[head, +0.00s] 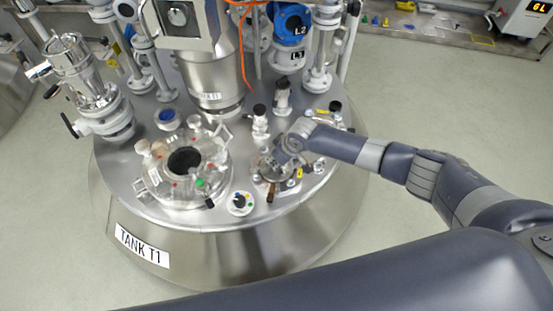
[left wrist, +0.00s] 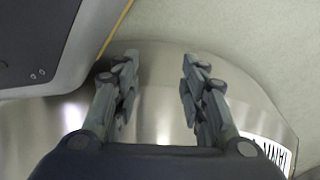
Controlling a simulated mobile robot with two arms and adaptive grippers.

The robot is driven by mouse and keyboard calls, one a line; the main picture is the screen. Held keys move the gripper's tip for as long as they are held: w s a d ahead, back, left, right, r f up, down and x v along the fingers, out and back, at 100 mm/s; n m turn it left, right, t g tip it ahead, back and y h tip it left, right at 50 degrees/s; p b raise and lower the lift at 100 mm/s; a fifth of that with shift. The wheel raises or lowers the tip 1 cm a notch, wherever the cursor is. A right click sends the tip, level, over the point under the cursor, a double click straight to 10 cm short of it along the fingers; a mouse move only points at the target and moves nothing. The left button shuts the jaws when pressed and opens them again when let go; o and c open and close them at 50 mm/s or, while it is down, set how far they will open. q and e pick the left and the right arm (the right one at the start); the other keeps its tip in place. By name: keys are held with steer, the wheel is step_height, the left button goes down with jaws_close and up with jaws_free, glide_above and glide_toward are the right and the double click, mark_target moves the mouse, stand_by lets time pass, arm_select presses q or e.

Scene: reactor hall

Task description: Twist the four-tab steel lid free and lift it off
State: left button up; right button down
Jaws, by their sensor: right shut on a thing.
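The steel lid (head: 268,176) sits on a small port at the right front of the tank top in the head view. Its tabs are too small and too covered to make out singly. My right gripper (head: 281,160) comes down over it from the right and is shut on it; the fingers and wrist hide much of the lid. I cannot tell whether the lid is turned or raised. My left gripper (left wrist: 157,68) is open and empty in the left wrist view, with the tank's steel side (left wrist: 155,110) behind it.
A larger round glass-topped port (head: 184,161) stands left of the lid on the tank top. Valves (head: 260,125) and a steel column (head: 212,75) rise behind. A small black-knobbed dial (head: 240,203) is close by at the front.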

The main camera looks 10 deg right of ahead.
steer(key=p+v, duration=0.1)
steer(key=p, duration=0.1)
steer(key=shift+r+p, duration=0.35)
steer(key=shift+r, duration=0.1)
step_height(320, 180, up, 3)
steer(key=p, duration=0.2)
steer(key=shift+p, duration=0.4)
steer(key=shift+r+p, duration=1.15)
arm_select(q)
steer(key=s+a+f+g, duration=0.1)
steer(key=s+a, duration=0.1)
steer(key=s, duration=1.1)
steer(key=shift+s+a+f, duration=0.15)
steer(key=shift+s+f, duration=0.05)
arm_select(e)
steer(key=shift+w, duration=0.15)
